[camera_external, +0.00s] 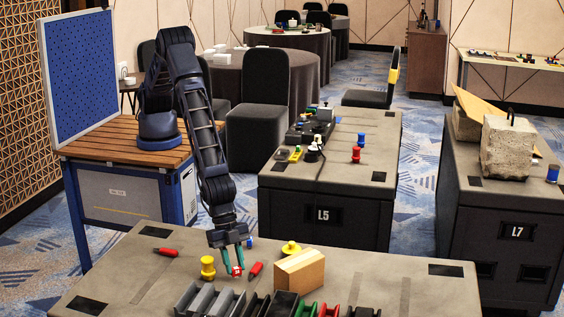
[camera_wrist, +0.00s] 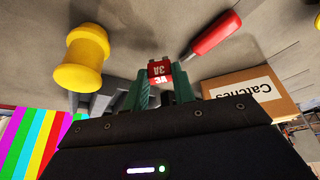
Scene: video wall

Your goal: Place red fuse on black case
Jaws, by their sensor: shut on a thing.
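My gripper (camera_external: 233,266) is shut on the red fuse (camera_external: 237,271), low over the near grey case top. In the wrist view the red fuse (camera_wrist: 160,70), with white "3A" lettering, sits between the green fingertips of my gripper (camera_wrist: 160,78). A black box-like thing (camera_external: 285,303) is at the near edge, right of and nearer than the gripper; I cannot tell for certain that it is the black case. The fuse is apart from it.
A yellow knob (camera_external: 208,267) stands just left of the gripper. Red screwdriver-like tools (camera_external: 166,252) lie about. A cardboard box (camera_external: 300,271) marked "Catches" is to the right. Grey bins (camera_external: 204,300) line the near edge. The right part of the top (camera_external: 385,272) is clear.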

